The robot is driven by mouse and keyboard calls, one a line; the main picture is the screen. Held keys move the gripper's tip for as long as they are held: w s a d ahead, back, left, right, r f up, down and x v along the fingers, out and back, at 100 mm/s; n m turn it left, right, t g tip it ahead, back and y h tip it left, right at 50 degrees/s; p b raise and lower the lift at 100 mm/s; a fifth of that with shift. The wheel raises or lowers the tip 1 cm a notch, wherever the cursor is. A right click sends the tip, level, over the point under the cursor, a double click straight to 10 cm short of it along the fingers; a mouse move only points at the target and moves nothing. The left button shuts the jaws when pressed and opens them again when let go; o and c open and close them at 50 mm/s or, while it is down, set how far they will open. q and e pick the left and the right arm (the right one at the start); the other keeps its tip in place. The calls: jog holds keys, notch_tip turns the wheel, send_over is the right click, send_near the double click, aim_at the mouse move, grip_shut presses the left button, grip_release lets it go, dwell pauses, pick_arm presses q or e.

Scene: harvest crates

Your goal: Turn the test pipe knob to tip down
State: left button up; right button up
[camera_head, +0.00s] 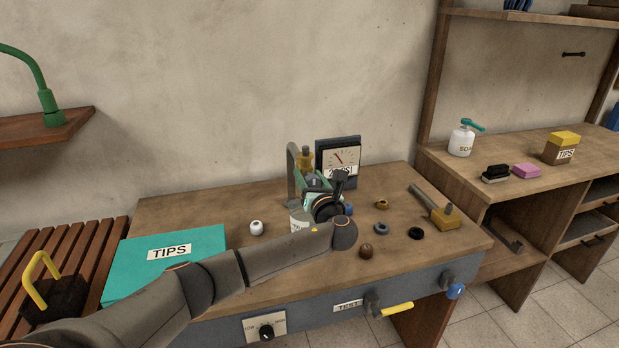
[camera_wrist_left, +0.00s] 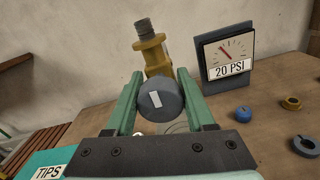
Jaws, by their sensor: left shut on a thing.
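The test pipe knob is a grey round knob (camera_wrist_left: 160,104) with a white mark on its face, in the middle of the left wrist view. The mark runs nearly upright, slightly tilted. My left gripper (camera_wrist_left: 162,98) is shut on the knob, one green finger on each side. A brass fitting (camera_wrist_left: 154,55) with a grey threaded top rises behind it. In the head view my left gripper (camera_head: 316,182) is at the back of the bench, and my wrist hides most of the knob. The brass fitting also shows there (camera_head: 306,158). My right gripper is not in view.
A gauge marked 20 PSI (camera_head: 340,157) stands close behind on the right. A teal TIPS box (camera_head: 205,238) is at left. A dial (camera_head: 266,332) and yellow lever (camera_head: 397,310) are on the bench front.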

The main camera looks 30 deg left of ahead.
pick_arm(q)
grip_shut()
